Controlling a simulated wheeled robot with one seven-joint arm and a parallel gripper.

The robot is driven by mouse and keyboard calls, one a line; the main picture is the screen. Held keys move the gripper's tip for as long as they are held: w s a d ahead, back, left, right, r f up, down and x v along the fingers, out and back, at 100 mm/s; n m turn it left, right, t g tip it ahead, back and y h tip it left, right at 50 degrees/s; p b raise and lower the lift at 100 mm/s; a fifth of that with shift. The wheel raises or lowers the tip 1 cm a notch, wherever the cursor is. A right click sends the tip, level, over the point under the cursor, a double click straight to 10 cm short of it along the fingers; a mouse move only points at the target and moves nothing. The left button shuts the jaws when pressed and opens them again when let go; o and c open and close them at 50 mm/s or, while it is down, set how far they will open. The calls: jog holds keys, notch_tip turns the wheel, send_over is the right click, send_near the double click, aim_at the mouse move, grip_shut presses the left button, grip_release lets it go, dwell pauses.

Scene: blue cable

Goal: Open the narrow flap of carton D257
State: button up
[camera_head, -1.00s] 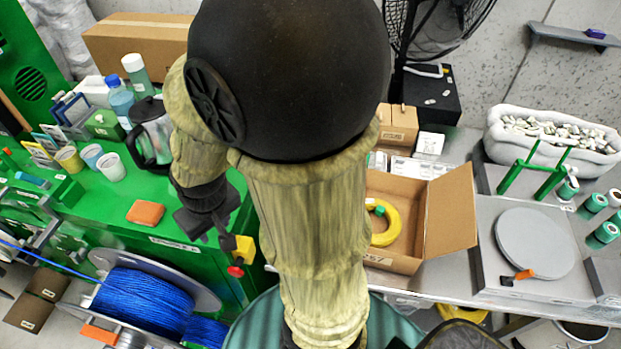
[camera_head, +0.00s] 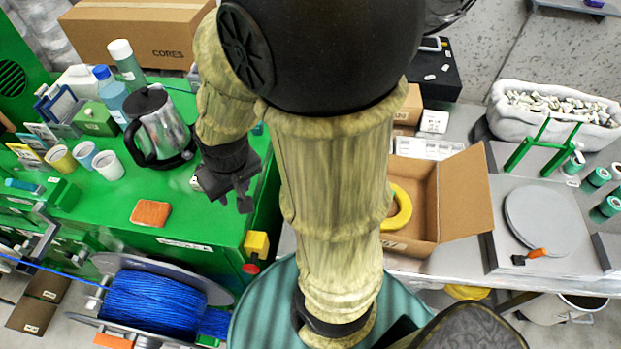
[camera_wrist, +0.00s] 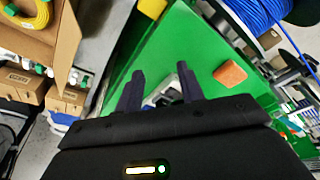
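The open brown carton (camera_head: 450,238) stands on the grey bench right of my arm in the head view. A yellow coil (camera_head: 399,208) lies inside it. A wide flap (camera_head: 465,195) stands folded outward on its right side. My arm hides the carton's left part, and its label cannot be read in full. The carton wall (camera_wrist: 66,42) also shows at the upper left of the wrist view. My gripper (camera_head: 244,192) is left of the arm, over the green bench's right edge and apart from the carton. In the wrist view its two fingers (camera_wrist: 160,88) are spread and hold nothing.
The green bench (camera_head: 200,225) carries a kettle (camera_head: 158,130), cups and an orange sponge (camera_head: 150,213). A yellow-and-red button (camera_head: 256,243) is on its edge. A blue cable reel (camera_head: 150,300) stands in front. A grey turntable (camera_head: 541,220) is right of the carton.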

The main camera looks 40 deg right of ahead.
jog(key=w+d+f+m+g+h, duration=0.2)
jog(key=w+d+m+g, duration=0.2)
jog(key=d, duration=0.4)
jog(key=w+d+f+m+g+h+b, duration=0.1)
jog(key=w+d+f+m+g+h, duration=0.1)
jog(key=w+d+m, duration=0.4)
jog(key=d+f+g, duration=0.1)
jog(key=d+g, duration=0.1)
jog(key=d, duration=0.1)
jog(key=shift+f+m, duration=0.3)
jog(key=shift+m, duration=0.1)
jog(key=shift+w, duration=0.1)
jog(key=p+x, duration=0.3)
jog(key=x, duration=1.4)
jog(key=shift+f, duration=0.2)
grip_shut()
